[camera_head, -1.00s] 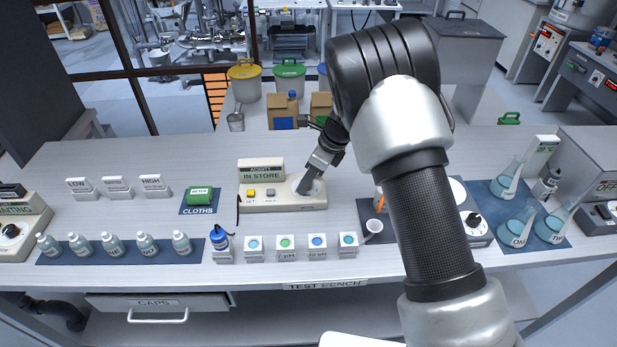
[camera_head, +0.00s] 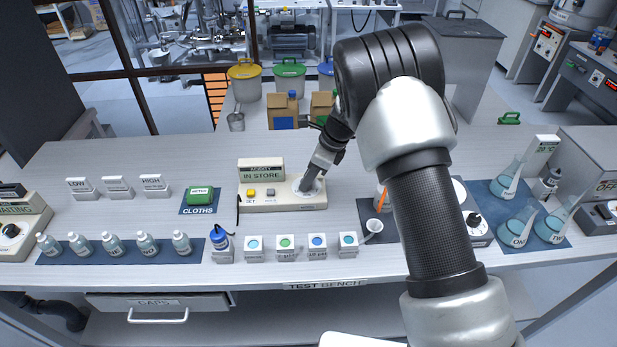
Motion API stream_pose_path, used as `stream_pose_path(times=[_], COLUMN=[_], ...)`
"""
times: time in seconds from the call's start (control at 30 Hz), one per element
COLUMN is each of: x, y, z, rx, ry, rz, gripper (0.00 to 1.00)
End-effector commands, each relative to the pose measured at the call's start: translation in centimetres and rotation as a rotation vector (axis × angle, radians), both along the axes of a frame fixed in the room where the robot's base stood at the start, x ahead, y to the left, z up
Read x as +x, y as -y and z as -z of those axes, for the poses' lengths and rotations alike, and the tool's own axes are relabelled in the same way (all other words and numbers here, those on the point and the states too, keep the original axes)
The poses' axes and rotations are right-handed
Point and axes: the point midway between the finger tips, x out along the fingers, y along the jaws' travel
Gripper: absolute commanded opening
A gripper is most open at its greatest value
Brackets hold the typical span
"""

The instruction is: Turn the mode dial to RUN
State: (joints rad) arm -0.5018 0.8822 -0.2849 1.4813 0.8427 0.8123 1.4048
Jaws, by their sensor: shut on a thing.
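The cream acidity meter (camera_head: 285,204) stands on the bench, with a sign above it whose lower line reads "IN STORE". It has a yellow button and a grey button on its left part. At its right end is a pale round dial plate (camera_head: 318,192). My gripper (camera_head: 306,187) points down onto this plate, with its fingertips at the middle of it. It is shut on the mode dial there, whose knob is mostly hidden by the fingers. The dial's markings and pointer are too small or covered to read.
A green meter on a blue cloth mat (camera_head: 200,209) lies to the left. A row of small sample blocks (camera_head: 285,254) stands in front of the meter. A dark mat with a cup is under my forearm. Bench behind the meter is mostly clear.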

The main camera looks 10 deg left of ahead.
Motion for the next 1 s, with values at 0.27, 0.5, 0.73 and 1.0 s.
stream_pose_path(times=[0.27, 0.5, 0.73, 1.0], x=[0.32, 0.44, 0.52, 0.59], y=[0.12, 0.03, -0.08, -0.08], z=[0.03, 0.08, 0.05, 0.06], rx=[0.001, 0.001, 0.001, -0.001], ry=[0.001, 0.001, 0.001, 0.0], rz=[-0.222, -0.452, -0.656, -0.832], gripper=[0.04, 0.04, 0.04, 0.04])
